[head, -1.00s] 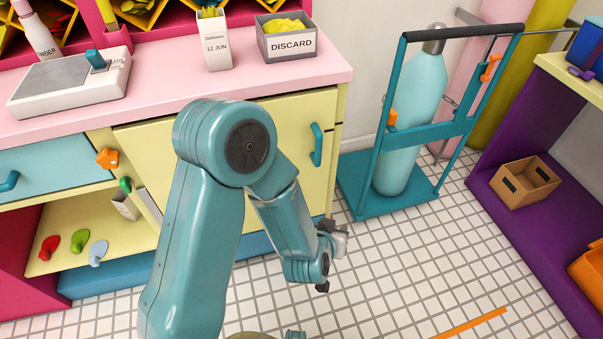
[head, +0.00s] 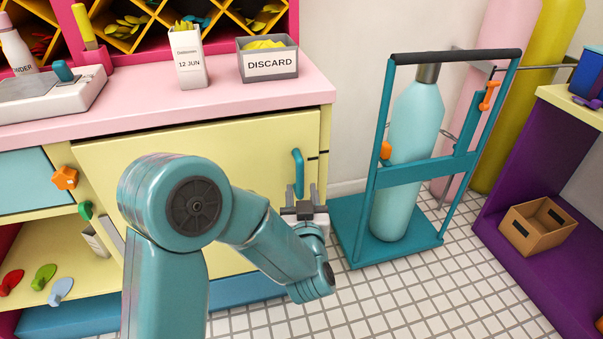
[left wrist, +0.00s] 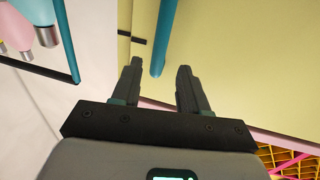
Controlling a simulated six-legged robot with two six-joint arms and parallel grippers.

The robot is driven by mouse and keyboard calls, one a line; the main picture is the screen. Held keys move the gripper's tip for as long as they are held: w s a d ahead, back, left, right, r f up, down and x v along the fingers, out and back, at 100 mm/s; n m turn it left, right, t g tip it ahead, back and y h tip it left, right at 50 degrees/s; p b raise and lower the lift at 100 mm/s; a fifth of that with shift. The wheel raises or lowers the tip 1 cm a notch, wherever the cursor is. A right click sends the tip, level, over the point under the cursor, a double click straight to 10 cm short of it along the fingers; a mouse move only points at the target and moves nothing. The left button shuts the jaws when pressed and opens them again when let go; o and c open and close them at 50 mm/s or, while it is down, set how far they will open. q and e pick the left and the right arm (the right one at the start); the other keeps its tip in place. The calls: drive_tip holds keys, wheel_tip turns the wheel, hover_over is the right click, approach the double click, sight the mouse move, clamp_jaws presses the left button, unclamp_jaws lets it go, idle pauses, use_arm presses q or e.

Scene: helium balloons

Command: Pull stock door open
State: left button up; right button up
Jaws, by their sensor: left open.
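The stock door (head: 210,170) is the pale yellow panel under the pink counter, and it looks shut. Its teal handle (head: 298,172) is upright near the door's right edge. The door (left wrist: 235,60) fills the right of that view. My right gripper is not in view.
A teal cart (head: 440,170) with a pale gas cylinder (head: 408,140) stands close to the right of the door. A purple shelf (head: 520,150) with a cardboard box (head: 537,227) is farther right. A DISCARD bin (head: 268,62) sits on the pink counter (head: 225,97). Tiled floor (head: 420,285) lies in front.

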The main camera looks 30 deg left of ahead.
sight(300, 177)
use_arm(q)
drive_tip(key=x, duration=0.7)
drive_tip(key=shift+w+b, duration=0.1)
drive_tip(key=shift+b, duration=0.2)
drive_tip(key=shift+c, duration=0.3)
clamp_jaws()
